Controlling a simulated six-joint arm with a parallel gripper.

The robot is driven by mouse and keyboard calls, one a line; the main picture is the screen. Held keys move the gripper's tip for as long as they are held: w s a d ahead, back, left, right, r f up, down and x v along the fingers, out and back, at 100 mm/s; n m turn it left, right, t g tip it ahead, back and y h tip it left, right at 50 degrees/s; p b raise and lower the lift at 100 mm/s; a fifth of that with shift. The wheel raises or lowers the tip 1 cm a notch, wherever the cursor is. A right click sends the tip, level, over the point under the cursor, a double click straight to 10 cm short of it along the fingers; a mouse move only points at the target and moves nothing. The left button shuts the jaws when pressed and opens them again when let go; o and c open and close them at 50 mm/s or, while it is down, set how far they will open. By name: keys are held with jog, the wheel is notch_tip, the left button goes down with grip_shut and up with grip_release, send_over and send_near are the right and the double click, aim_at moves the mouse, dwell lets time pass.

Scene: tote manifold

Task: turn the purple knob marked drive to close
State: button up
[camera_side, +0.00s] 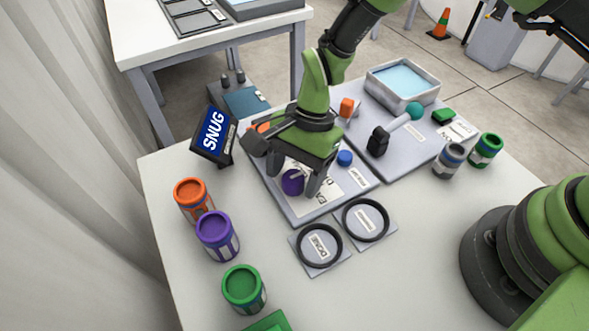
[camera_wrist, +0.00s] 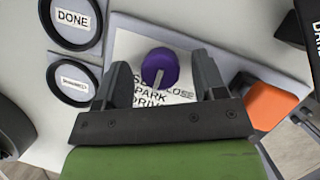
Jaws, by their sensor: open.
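The purple knob (camera_side: 292,182) stands on a white label plate on the grey panel (camera_side: 303,215). My gripper (camera_side: 300,183) is open, pointing down over the panel, with one finger on each side of the knob. In the wrist view my gripper (camera_wrist: 162,80) shows gaps between both fingers and the knob.
Two black rings (camera_side: 320,262) lie in front of the panel, one marked DONE. Several jars (camera_side: 218,236) line the left. A SNUG sign (camera_side: 213,134) stands behind at left. A grey tray (camera_side: 402,103) sits at the back.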

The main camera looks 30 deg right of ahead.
jog(key=c, duration=0.9)
jog(key=shift+n, duration=0.4)
jog(key=n+g+h, duration=0.1)
jog(key=n, duration=0.2)
jog(key=shift+n+g, duration=0.3)
jog(key=shift+n, duration=0.1)
jog(key=n+h, duration=0.1)
jog(key=n, duration=0.4)
jog(key=shift+a+g+h, duration=0.15)
jog(key=shift+g+h, duration=0.25)
jog(key=shift+n, duration=0.3)
jog(key=o, duration=0.9)
